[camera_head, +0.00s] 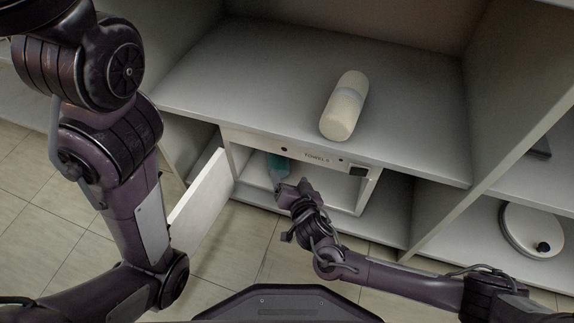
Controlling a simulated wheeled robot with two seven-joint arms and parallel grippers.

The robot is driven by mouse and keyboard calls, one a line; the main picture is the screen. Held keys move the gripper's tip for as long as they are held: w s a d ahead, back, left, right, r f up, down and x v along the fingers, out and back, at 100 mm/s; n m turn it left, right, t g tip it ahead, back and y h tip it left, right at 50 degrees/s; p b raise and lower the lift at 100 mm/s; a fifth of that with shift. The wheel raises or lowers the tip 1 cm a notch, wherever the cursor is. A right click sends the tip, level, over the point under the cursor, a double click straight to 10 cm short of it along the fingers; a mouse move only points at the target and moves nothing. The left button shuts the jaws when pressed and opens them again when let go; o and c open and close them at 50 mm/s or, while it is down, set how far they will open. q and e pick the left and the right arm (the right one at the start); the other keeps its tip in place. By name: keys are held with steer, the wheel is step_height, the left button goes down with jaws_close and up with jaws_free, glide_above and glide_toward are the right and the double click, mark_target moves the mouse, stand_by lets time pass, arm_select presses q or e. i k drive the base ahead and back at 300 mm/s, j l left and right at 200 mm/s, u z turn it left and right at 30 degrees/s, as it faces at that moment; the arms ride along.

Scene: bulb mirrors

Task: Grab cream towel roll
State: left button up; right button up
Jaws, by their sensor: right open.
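The cream towel roll (344,106) lies on the shelf top, tilted in the picture, with a pale band around its middle. My right gripper (283,188) is open in front of the lower compartment under the shelf, below and to the left of the roll and apart from it. A teal item (277,168) shows inside that compartment just beyond the gripper; whether they touch I cannot tell. My left arm stands at the left of the view, and its gripper is out of the picture.
The shelf (236,68) is bare around the roll. A white door panel (203,203) hangs open at left. A round white lidded thing (530,228) sits on the lower right shelf.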

mark_target(338, 121)
steer(key=k+l, duration=0.2)
steer(key=k, duration=0.3)
steer(key=k+l, duration=0.25)
steer(key=k, duration=0.2)
